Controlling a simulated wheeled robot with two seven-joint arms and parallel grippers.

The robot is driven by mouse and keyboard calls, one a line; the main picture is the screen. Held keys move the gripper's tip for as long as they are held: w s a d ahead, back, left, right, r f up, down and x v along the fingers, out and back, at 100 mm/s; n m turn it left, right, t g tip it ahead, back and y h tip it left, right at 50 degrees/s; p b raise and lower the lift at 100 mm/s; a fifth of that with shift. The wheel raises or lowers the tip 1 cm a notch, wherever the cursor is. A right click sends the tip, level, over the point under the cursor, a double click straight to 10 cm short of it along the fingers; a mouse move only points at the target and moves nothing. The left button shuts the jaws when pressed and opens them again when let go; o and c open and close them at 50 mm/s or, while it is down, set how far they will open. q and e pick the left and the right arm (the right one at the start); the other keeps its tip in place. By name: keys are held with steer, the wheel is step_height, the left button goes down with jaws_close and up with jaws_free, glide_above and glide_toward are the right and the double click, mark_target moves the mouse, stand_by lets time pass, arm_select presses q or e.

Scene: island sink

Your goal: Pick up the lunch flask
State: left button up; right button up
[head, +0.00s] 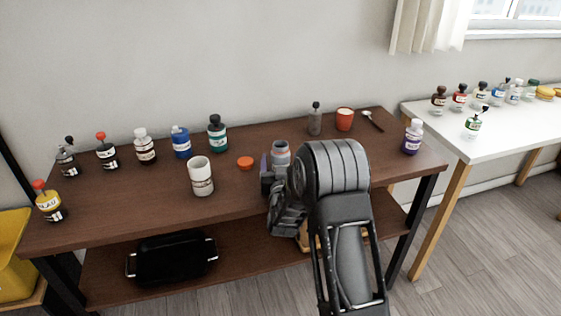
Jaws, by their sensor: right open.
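A small grey-blue open-topped container (281,154), which looks like the lunch flask, stands upright on the brown wooden table. Its lower part is hidden behind my right gripper (272,176). My right arm comes in from the lower right, and its dark wrist covers the table's front edge. The right gripper is open, with its fingers close in front of and beside the flask; I cannot tell whether they touch it. A flat orange disc (246,163), perhaps a lid, lies on the table left of the flask. My left gripper is not in view.
A white cup (201,177) stands left of the gripper. Several bottles line the table's back left, including a teal-labelled one (217,133). A grey dispenser (315,119), orange cup (345,120), spoon (372,121) and purple-labelled bottle (412,138) stand or lie to the right. A black pan (172,260) sits below.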

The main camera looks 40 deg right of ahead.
jaws_close()
stand_by(0.8)
steer(key=shift+r, duration=0.3)
step_height(320, 180, up, 9)
steer(key=shift+r, duration=0.2)
stand_by(0.8)
stand_by(0.8)
